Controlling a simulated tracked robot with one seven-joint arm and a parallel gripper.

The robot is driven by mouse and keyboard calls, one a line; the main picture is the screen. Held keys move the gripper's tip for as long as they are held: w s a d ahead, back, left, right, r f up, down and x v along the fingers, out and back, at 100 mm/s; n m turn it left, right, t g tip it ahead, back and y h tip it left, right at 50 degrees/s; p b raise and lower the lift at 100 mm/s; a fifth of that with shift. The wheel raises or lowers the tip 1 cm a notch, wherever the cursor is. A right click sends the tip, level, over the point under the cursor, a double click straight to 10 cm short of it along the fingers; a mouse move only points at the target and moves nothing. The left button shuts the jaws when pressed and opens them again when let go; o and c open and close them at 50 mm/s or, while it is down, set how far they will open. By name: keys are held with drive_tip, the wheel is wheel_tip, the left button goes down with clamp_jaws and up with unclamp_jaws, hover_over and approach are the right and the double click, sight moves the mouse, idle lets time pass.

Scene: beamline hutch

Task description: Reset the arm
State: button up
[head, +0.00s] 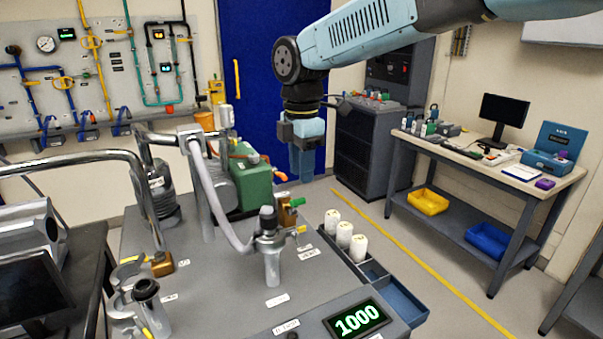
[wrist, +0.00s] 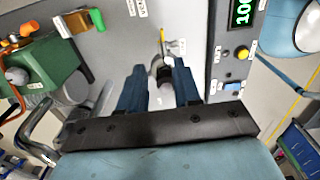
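My gripper (head: 306,172) hangs pointing down above the back right part of the grey bench (head: 215,290), clear of the things on it. In the wrist view my gripper (wrist: 160,72) has its two blue fingers apart, with no object held between them. A dark, round-topped fitting with a yellow lever shows in the gap between the fingers, lower down on the bench. My arm reaches in from the upper right in the head view, bent at the elbow.
A blue door (head: 262,75) and dark cabinet (head: 370,145) stand behind. Open floor lies right of the bench.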

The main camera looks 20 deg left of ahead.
idle(0.3)
drive_tip(key=w+d+r+m+t, duration=0.1)
drive_tip(key=d+r+m, duration=0.1)
drive_tip(key=d+m, duration=0.8)
drive_tip(key=d+r+m+t, duration=0.2)
drive_tip(key=d+r+m, duration=0.15)
drive_tip(key=d, duration=1.35)
drive_tip(key=s+d+f+m+t, duration=0.1)
drive_tip(key=s+d+f+m, duration=0.1)
drive_tip(key=s+d+m, duration=0.4)
drive_tip(key=s+d+f+m+t, duration=0.1)
drive_tip(key=s+d+m, duration=0.4)
drive_tip(key=d, duration=0.9)
drive_tip(key=f+m, duration=0.1)
drive_tip(key=m, duration=0.2)
drive_tip(key=shift+s+m+t, duration=0.3)
drive_tip(key=shift+s+m, duration=0.05)
drive_tip(key=shift+s, duration=0.05)
